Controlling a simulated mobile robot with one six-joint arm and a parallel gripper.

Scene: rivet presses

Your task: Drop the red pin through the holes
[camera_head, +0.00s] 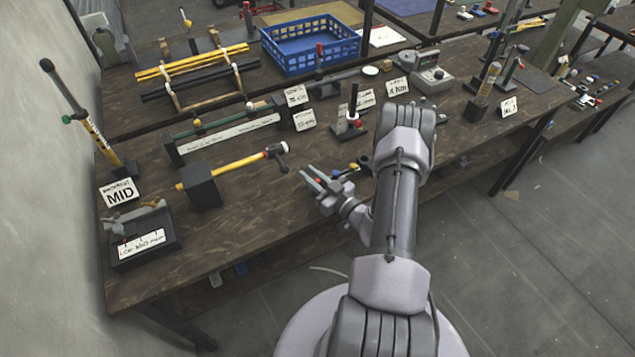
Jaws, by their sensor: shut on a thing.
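My gripper (314,181) is above the front part of the wooden table, left of my arm. A small red piece, which looks like the red pin (318,181), shows between its fingers; most of it is hidden. To its left, a yellow-handled tool (238,166) with a dark head lies across a black block (203,187). The dark head is nearest to my gripper, with a gap between. The holes are too small to make out in this view.
A blue crate (312,58) stands at the back. A low rail (228,133) with a labelled strip lies behind the yellow tool. The table front (245,225) is mostly bare.

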